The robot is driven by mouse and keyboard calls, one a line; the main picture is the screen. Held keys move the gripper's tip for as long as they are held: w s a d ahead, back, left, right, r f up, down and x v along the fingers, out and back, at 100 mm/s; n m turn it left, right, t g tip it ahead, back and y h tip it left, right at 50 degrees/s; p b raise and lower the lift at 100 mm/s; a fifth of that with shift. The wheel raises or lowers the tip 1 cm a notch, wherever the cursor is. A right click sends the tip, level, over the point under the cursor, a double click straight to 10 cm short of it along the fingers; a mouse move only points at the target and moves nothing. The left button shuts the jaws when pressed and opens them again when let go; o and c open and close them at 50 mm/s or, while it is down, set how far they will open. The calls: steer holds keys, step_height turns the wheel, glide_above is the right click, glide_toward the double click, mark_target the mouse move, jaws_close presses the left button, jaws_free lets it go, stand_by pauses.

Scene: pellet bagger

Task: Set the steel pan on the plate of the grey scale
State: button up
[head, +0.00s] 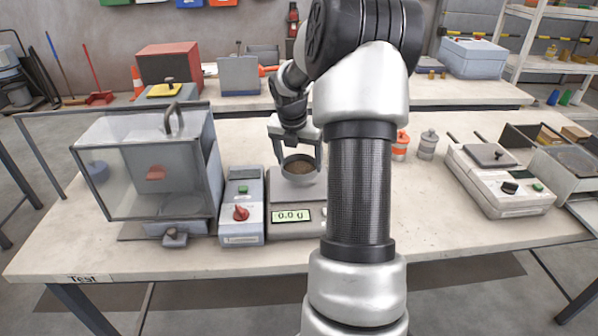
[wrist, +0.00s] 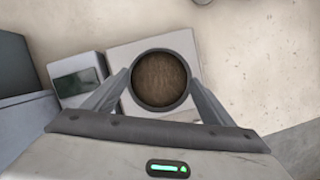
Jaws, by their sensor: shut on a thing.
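The steel pan (head: 298,166) is a small round grey dish with brown contents. My gripper (head: 297,160) is shut on it, one finger on each side, and it looks level. The wrist view shows the pan (wrist: 162,80) from above between the two fingers. The square plate also shows under the pan in the wrist view (wrist: 122,57). I cannot tell whether the pan touches the plate.
A control box (head: 242,206) with a red knob stands just left of the scale. A glass-sided cabinet (head: 150,170) is further left. Orange and grey bottles (head: 428,145) and a white device (head: 500,182) stand to the right. Bare bench lies in front right.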

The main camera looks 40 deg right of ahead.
mark_target(299, 171)
step_height(299, 171, down, 3)
steer(key=shift+f, duration=0.15)
steer(key=shift+f, duration=0.1)
steer(key=o, duration=1.1)
steer(key=shift+c, duration=0.2)
steer(key=p+v, duration=0.1)
steer(key=v, duration=1.1)
steer(key=shift+p, duration=0.3)
